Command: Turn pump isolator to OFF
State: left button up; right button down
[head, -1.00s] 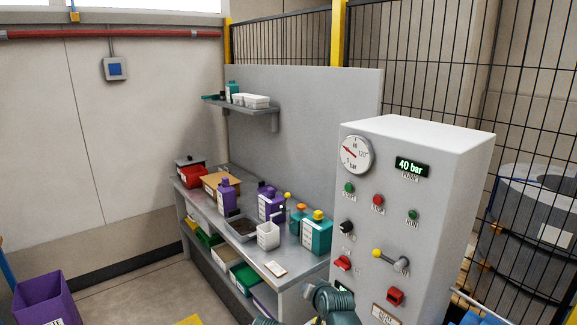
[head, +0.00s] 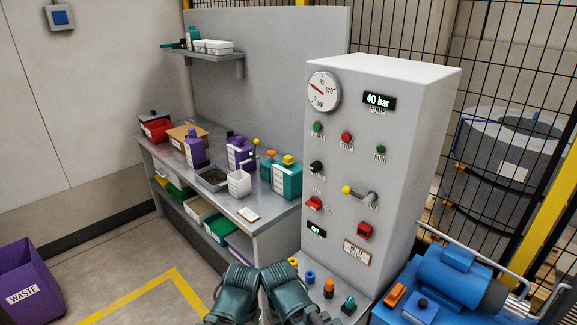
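The grey control cabinet (head: 335,170) stands right of centre in the head view. Two red switches are on its front: a red rotary handle (head: 314,203) at the left and a red switch (head: 366,230) lower right. Their labels are too small to read, so I cannot tell which is the pump isolator or its position. A lever with a yellow knob (head: 347,190) sits between them. A small lit display (head: 316,230) is below the left handle. Dark green links of my two arms show at the bottom edge, below the cabinet's controls; neither gripper's fingers are visible.
A blue pump unit (head: 450,285) with a pipe rail stands at the cabinet's right. Small coloured knobs (head: 328,288) are on a ledge at its foot. A bench (head: 262,222) with bottles is left. A purple waste bin (head: 28,275) stands far left.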

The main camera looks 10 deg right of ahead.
aim_at(315, 203)
jog(key=i+j+z, duration=0.1)
jog(key=i, duration=0.3)
jog(key=j+z, duration=0.1)
jog(key=z, duration=1.4)
